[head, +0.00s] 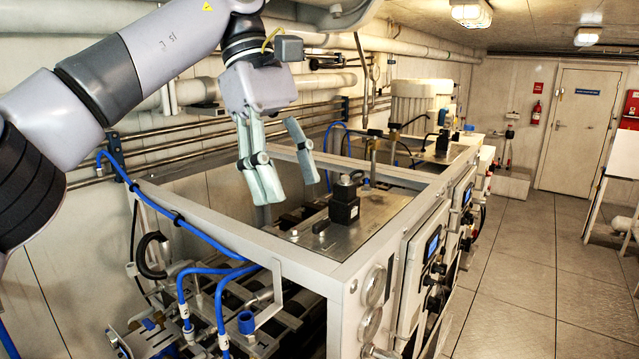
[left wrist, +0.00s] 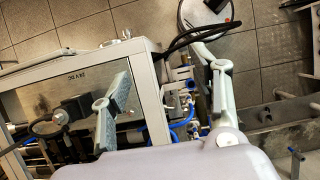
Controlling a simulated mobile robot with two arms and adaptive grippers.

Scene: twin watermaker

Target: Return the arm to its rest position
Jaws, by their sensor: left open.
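My left arm comes in from the left in the head view. Its gripper (head: 284,172) hangs above the open grey frame of the watermaker (head: 350,255), with its fingers pointing down. The fingers are apart and nothing is between them. In the left wrist view the two fingers of the left gripper (left wrist: 165,102) are spread wide, with the frame's edge and blue hoses beyond them. A black valve block (head: 344,203) stands on the metal plate to the right of the fingers, apart from them. My right gripper is in neither view.
Blue hoses (head: 215,268) run along the near left side of the frame. Pipes (head: 200,150) line the wall behind. Control panels (head: 428,262) face the aisle. The tiled floor (head: 540,270) on the right is clear toward the white door (head: 580,128).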

